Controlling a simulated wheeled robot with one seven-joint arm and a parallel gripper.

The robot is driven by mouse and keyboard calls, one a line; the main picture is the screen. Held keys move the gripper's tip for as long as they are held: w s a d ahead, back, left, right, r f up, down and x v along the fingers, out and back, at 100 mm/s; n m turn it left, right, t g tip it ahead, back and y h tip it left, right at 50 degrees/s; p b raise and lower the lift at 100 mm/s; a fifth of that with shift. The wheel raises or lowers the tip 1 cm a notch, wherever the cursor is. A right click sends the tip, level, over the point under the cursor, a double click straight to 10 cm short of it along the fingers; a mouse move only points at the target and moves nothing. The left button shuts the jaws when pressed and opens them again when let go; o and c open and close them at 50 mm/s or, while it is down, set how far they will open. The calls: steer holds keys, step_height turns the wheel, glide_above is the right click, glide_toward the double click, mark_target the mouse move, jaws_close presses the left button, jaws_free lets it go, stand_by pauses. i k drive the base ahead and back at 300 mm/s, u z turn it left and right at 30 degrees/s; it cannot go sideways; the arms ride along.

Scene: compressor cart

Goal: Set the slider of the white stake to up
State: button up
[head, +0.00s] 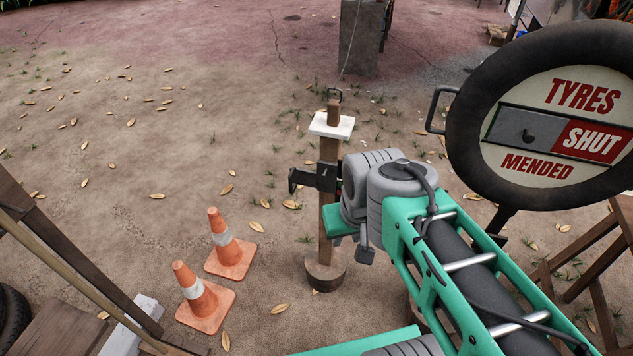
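The white stake (328,222) is an upright wooden post on a round wooden base. A white plate (323,126) is near its top, and a short wooden end with a dark metal loop stands above the plate. My gripper (295,180), dark and small in the head view, reaches from the right across the middle of the post, with its tip just left of the post. I cannot tell whether it touches the post or whether its fingers are apart. I cannot make out a separate slider for certain; my gripper and wrist cover part of the post.
Two orange cones (229,247) (201,300) stand left of the stake. A round tyre sign (585,88) reading "SHUT" is at the right. A grey post (360,38) stands behind. Wooden beams (75,255) are at lower left. Open dirt lies left of the stake.

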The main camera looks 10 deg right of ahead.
mark_target(326, 179)
steer(key=u, duration=0.05)
steer(key=k, duration=0.6)
steer(key=u, duration=0.85)
steer(key=i, duration=1.3)
steer(key=z, duration=0.1)
